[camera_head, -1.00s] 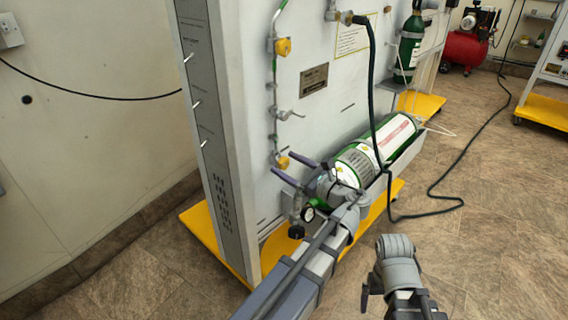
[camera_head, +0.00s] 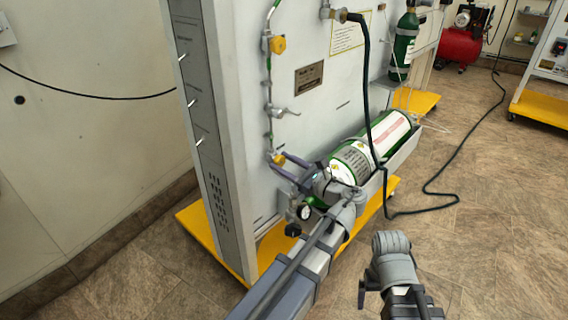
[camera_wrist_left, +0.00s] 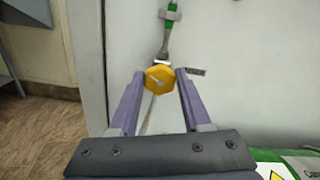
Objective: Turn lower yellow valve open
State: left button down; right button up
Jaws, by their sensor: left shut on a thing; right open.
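The lower yellow valve (camera_head: 279,159) is a small knob low on the pipe on the grey panel. The left wrist view shows these fingertips (camera_wrist_left: 158,76) shut on the knob's two sides. My right gripper (camera_head: 364,291) is low in the head view, away from the panel and empty; its fingers show only in part.
An upper yellow valve (camera_head: 278,44) and a small lever valve (camera_head: 282,112) sit higher on the same pipe. A green and white cylinder (camera_head: 368,147) lies right of my left gripper. A gauge (camera_head: 304,212) is below it. A black hose (camera_head: 369,85) hangs nearby.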

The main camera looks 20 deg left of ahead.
pick_arm(q)
jog(key=n, duration=0.5)
jog(key=shift+c, duration=1.8)
grip_release()
jog(key=shift+s, duration=0.1)
